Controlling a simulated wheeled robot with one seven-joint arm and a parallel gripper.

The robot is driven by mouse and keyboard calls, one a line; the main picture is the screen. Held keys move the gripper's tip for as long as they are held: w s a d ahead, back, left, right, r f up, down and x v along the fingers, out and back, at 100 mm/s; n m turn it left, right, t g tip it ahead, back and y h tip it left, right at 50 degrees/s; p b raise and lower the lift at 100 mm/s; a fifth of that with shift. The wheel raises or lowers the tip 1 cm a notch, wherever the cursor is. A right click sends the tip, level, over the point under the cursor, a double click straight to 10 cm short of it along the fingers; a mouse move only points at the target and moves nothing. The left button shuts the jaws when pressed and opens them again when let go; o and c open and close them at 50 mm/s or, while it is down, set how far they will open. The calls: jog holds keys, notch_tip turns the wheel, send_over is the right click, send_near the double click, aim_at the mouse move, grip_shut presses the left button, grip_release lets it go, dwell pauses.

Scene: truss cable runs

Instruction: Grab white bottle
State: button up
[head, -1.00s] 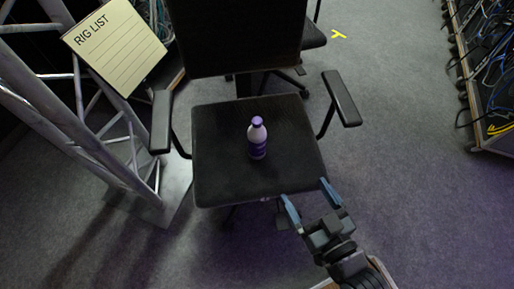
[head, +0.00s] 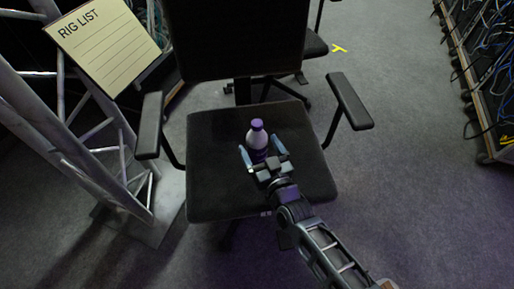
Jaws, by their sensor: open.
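A white bottle (head: 257,137) with a purple cap and a purple lower part stands upright on the black seat of an office chair (head: 212,170). My gripper (head: 262,151) is over the seat, with its two blue-grey fingers open. The fingers point at the bottle, one to each side of its lower part in the picture. I cannot tell whether they touch it. The bottle's lower part is partly hidden by my gripper.
The chair's armrests (head: 150,125) and (head: 350,101) flank the seat, and its backrest (head: 238,40) rises behind the bottle. A metal truss with a "RIG LIST" sign (head: 103,45) stands at left. Cable racks (head: 490,75) line the right.

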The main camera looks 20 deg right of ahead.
jog(key=shift+w+d+r+b, duration=0.1)
jog(key=shift+w+b, duration=0.1)
jog(key=shift+w, duration=0.95)
jog(key=shift+w+r+b, duration=0.1)
jog(key=shift+w+b, duration=0.05)
jog(key=shift+w, duration=1)
jog(key=shift+c, duration=0.4)
jog(key=c, duration=1.2)
